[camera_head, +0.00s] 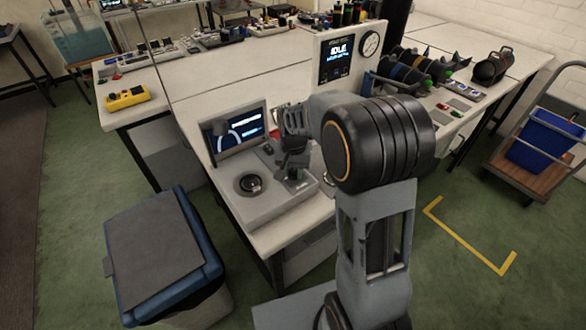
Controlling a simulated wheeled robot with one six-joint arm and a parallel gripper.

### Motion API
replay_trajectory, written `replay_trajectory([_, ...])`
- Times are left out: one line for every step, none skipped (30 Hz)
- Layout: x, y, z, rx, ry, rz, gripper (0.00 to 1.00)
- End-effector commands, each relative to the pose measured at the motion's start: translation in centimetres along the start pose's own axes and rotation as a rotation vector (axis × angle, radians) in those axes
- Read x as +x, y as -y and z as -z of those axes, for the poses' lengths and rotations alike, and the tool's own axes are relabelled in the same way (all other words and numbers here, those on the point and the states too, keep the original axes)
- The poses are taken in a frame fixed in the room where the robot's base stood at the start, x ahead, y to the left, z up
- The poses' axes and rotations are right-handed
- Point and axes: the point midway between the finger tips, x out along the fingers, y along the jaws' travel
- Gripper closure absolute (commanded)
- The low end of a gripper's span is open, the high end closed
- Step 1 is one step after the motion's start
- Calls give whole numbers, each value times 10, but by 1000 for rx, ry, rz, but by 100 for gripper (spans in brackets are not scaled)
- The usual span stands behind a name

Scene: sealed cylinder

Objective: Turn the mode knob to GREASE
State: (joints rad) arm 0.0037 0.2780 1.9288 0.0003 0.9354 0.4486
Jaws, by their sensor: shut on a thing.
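A grey bench device (237,210) has a tilted screen (233,131) at its back and a round black fitting (250,184) on its top left. My gripper (294,168) points down over the right part of the device top. It is shut on a small dark knob (296,175), which I take for the mode knob. The jaws hide most of the knob, so its pointer direction does not show. No GREASE mark is readable from here. My arm covers the device's right side.
A white panel (346,58) with an IDLE display and a dial stands behind my arm. A yellow meter (127,98) lies on the left bench. A blue bin with a grey lid (152,240) stands front left. A trolley (537,177) is at the right.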

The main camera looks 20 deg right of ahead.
Motion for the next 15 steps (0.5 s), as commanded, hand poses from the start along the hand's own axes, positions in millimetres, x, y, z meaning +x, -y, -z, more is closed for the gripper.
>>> replay_trajectory([-1,0,0,45,-1,1,92])
replay_trajectory([-1,0,0,73,-1,0,92])
replay_trajectory([-1,0,0,110,-1,0,92])
replay_trajectory([-1,0,0,138,-1,0,92])
replay_trajectory([-1,0,0,165,-1,0,92])
replay_trajectory([-1,0,0,201,-1,0,92])
replay_trajectory([-1,0,0,228,-1,0,92])
replay_trajectory([-1,0,0,253,-1,0,92])
replay_trajectory([-1,0,0,287,-1,0,92])
replay_trajectory([-1,0,0,311,-1,0,92])
replay_trajectory([-1,0,0,334,-1,0,92])
replay_trajectory([-1,0,0,364,-1,0,92])
replay_trajectory([-1,0,0,387,-1,0,92])
replay_trajectory([-1,0,0,407,-2,0,92])
replay_trajectory([-1,0,0,433,-2,1,92])
